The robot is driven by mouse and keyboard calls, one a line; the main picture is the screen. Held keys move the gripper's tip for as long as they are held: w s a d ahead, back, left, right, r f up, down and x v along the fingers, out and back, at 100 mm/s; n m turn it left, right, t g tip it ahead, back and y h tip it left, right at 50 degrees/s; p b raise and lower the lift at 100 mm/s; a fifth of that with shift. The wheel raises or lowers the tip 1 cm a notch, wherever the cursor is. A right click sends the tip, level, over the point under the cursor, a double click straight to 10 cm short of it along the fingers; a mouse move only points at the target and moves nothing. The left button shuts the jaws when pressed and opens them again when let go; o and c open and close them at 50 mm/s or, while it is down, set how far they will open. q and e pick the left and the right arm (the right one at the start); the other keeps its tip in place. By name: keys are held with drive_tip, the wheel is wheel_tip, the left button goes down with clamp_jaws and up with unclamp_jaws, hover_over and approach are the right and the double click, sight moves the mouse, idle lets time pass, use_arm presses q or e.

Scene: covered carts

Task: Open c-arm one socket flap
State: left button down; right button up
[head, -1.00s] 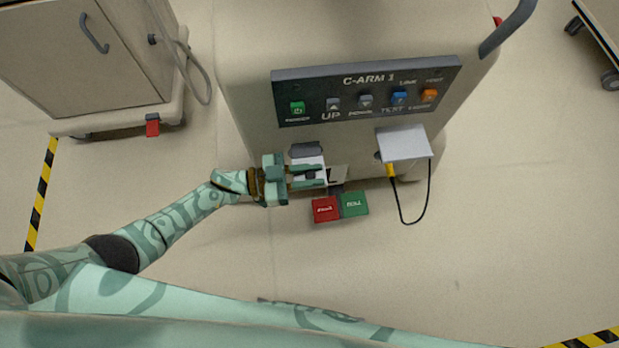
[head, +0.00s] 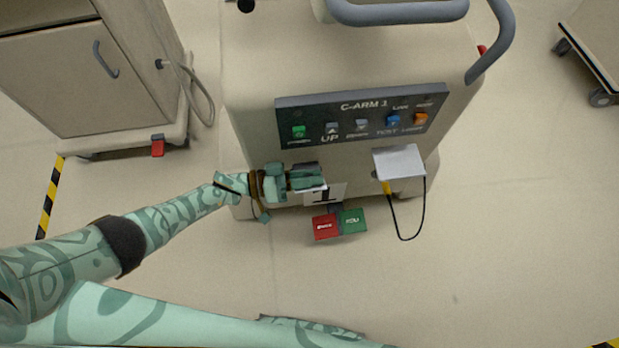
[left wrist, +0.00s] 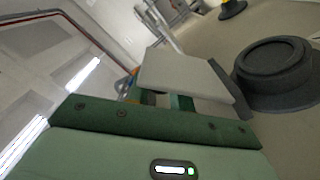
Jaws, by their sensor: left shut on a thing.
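The C-arm 1 cart (head: 250,120) stands ahead, its labelled button panel (head: 362,118) on the front. My left gripper (head: 312,183) is at the cart's lower front, left of centre under the panel. It is shut on the socket flap, a pale flat plate (left wrist: 188,75) between the fingers in the left wrist view. The flap stands tilted away from the cart face there, with a dark round socket (left wrist: 275,72) uncovered beside it. In the head view the gripper hides most of the flap and the socket. My right gripper is not in view.
A pale plate (head: 399,162) juts out to the right, with a yellow plug (head: 387,188) and black cable (head: 424,210) below. Red (head: 325,227) and green (head: 352,221) pedals sit low. Another cart (head: 90,80) stands left.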

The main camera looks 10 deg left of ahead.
use_arm(q)
drive_tip(key=shift+w+a, duration=0.1)
drive_tip(key=shift+w, duration=0.05)
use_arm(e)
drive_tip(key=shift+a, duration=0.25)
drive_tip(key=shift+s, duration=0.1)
use_arm(q)
drive_tip(key=c, duration=1.3)
unclamp_jaws()
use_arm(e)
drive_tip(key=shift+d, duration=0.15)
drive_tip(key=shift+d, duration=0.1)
use_arm(q)
drive_tip(key=shift+a, duration=0.25)
drive_tip(key=v, duration=1.5)
drive_tip(key=shift+s+a, duration=0.25)
drive_tip(key=shift+a, duration=0.1)
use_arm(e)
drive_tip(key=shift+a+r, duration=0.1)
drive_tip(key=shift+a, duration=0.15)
